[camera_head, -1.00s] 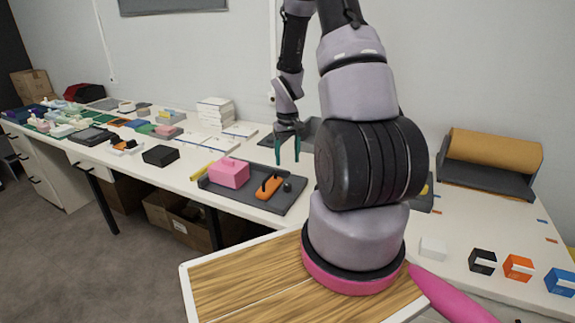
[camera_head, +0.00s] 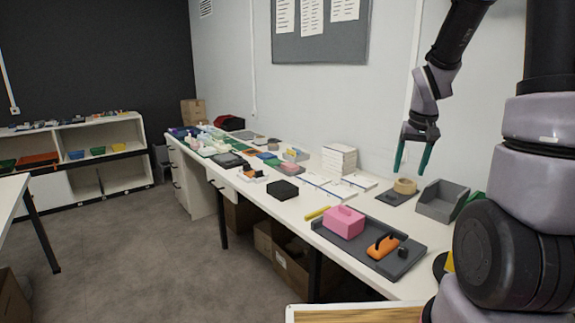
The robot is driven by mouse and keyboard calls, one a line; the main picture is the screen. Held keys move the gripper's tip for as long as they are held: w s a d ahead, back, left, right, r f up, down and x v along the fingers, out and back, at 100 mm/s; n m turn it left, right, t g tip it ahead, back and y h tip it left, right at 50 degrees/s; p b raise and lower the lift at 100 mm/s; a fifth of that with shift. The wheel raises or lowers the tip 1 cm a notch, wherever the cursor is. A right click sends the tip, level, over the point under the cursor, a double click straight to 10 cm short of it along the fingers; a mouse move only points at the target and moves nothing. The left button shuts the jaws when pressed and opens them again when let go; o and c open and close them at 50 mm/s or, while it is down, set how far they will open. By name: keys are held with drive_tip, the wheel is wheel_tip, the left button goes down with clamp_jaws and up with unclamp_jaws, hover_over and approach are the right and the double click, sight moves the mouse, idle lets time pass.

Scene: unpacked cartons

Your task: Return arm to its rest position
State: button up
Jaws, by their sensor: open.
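My gripper (camera_head: 413,158) hangs from my raised arm at the right of the view, its two green fingers pointing down and apart. It is open and nothing shows between the fingers. It appears above the right part of the long white table (camera_head: 312,207), in front of the grey wall. My arm's thick lower links fill the right edge and hide the table's right end.
A dark tray (camera_head: 392,268) holds a pink box (camera_head: 343,222) and an orange-and-black tool (camera_head: 383,246). A tape roll (camera_head: 405,186), grey bin (camera_head: 443,200) and white stack (camera_head: 339,159) stand behind. Cartons (camera_head: 291,272) sit under the table. Open floor (camera_head: 150,255) lies left.

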drive_tip(key=s+a+r+t+y, duration=0.1)
drive_tip(key=s+a+r, duration=0.3)
drive_tip(key=s+r, duration=0.5)
drive_tip(key=s+a+r+m+t+y, duration=0.1)
drive_tip(key=s+a+r+t, duration=0.2)
drive_tip(key=s+a+r, duration=0.2)
drive_tip(key=s+r, duration=0.3)
drive_tip(key=r, duration=0.1)
drive_tip(key=shift+s+r+m+t, duration=0.25)
drive_tip(key=shift+s+m+t, duration=0.05)
drive_tip(key=shift+s, duration=0.05)
